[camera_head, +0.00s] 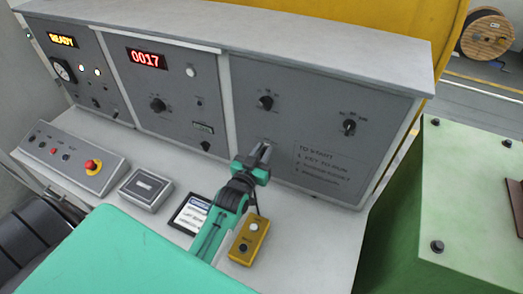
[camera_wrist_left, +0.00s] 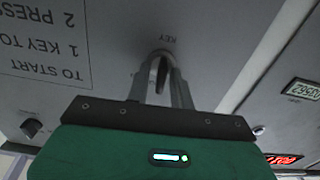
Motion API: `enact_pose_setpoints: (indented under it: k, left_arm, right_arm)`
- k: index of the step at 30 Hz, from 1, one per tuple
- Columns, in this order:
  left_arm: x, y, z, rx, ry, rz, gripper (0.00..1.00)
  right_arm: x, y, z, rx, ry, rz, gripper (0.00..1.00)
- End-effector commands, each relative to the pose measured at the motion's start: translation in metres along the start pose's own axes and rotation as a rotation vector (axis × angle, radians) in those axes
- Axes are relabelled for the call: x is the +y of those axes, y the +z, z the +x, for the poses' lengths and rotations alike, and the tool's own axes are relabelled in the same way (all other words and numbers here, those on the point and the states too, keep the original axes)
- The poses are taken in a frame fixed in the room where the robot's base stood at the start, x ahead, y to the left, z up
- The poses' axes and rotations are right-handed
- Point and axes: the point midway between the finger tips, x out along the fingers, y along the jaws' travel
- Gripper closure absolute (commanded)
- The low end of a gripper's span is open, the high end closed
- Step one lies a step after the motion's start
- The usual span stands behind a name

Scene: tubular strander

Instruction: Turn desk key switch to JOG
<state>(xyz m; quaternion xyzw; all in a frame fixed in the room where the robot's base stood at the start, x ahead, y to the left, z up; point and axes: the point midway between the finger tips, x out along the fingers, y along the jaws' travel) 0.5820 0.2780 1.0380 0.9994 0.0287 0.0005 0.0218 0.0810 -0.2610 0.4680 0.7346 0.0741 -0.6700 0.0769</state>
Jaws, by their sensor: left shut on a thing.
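My left gripper (camera_head: 262,152) reaches up to the lower left of the right-hand grey console panel (camera_head: 290,175). In the left wrist view, where the lettering is upside down, its fingers (camera_wrist_left: 163,75) are shut on a dark key switch (camera_wrist_left: 160,72) beside the label "KEY" (camera_wrist_left: 168,40). The fingers hide much of the switch. I cannot read its position marks, so I cannot tell which setting it points to. In the head view the switch is mostly hidden by the gripper. My right gripper is not in view.
Two black knobs (camera_head: 265,102) (camera_head: 349,126) sit above on the same panel, with a "TO START" notice (camera_head: 318,165) to the right. On the desk are a yellow button box (camera_head: 249,240), a dark-framed card (camera_head: 190,213) and a red stop button (camera_head: 92,166). A green cabinet (camera_head: 450,200) stands right.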

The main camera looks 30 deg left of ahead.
Motion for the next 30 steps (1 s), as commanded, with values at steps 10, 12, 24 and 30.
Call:
enact_pose_setpoints:
  k: [10, 12, 24, 30]
  left_arm:
    - [0.0004, 0.0, 0.0001, 0.0, 0.0, 0.045, 1.0]
    - [0.0004, 0.0, 0.0001, 0.0, 0.0, 0.045, 1.0]
    - [0.0004, 0.0, 0.0001, 0.0, 0.0, 0.044, 0.71]
    - [0.0003, 0.0011, -0.0036, 0.0, 0.0, 0.044, 0.71]
  right_arm:
    - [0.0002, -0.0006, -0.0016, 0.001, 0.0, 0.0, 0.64]
    - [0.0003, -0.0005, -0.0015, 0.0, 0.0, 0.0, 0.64]
    - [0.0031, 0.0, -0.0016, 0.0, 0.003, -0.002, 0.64]
    - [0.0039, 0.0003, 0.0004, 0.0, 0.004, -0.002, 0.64]
